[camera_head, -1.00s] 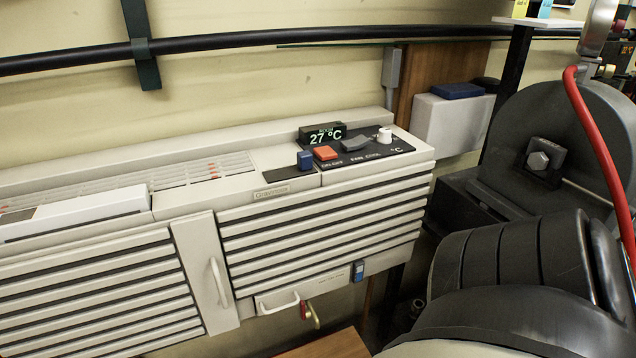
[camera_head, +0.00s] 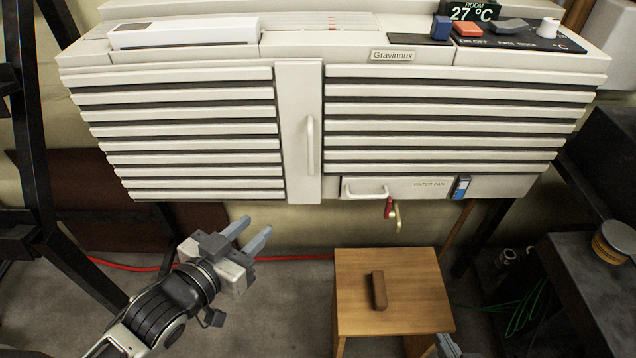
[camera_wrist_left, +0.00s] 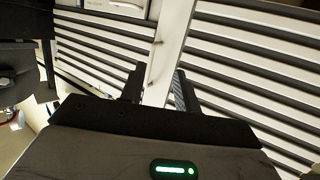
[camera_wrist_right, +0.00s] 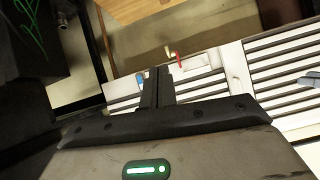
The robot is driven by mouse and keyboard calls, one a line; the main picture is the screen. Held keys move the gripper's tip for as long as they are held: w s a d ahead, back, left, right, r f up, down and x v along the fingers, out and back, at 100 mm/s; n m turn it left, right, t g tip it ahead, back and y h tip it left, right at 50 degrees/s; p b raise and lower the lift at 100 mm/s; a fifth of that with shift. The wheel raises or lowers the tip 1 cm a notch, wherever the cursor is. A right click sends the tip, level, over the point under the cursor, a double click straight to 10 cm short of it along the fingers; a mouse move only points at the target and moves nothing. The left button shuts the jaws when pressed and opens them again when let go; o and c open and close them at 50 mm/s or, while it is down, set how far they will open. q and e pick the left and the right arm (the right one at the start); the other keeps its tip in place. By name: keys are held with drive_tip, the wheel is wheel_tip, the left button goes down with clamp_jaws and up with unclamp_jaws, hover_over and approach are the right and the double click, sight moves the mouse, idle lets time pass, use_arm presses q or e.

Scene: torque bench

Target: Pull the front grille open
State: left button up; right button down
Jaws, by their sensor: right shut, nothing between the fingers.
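The front grille is a wide set of white slats, with a left slatted part (camera_head: 190,145) and a right slatted part (camera_head: 440,115). A white upright panel (camera_head: 297,180) between them carries a vertical bar handle (camera_head: 311,145); the grille looks closed. My left gripper (camera_head: 257,226) is open and empty, below and left of the handle in the head view. In the left wrist view its fingers (camera_wrist_left: 158,84) stand apart, with the handle (camera_wrist_left: 153,70) showing between them, not touched. My right gripper (camera_wrist_right: 157,86) is shut and empty; only its tip shows at the head view's bottom edge.
Under the right slats are a water pan front (camera_head: 412,187) with its own handle (camera_head: 366,192) and a red-handled valve (camera_head: 388,207). A wooden stool (camera_head: 400,300) bearing a brown block (camera_head: 379,290) stands below. Dark frames flank both sides.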

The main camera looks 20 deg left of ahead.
use_arm(q)
wheel_tip(320, 180, up, 3)
drive_tip(key=w+t+h+b, duration=0.2)
drive_tip(key=b, duration=0.1)
approach(309, 153)
drive_tip(key=shift+m, duration=0.4)
drive_tip(key=x, duration=0.9)
clamp_jaws()
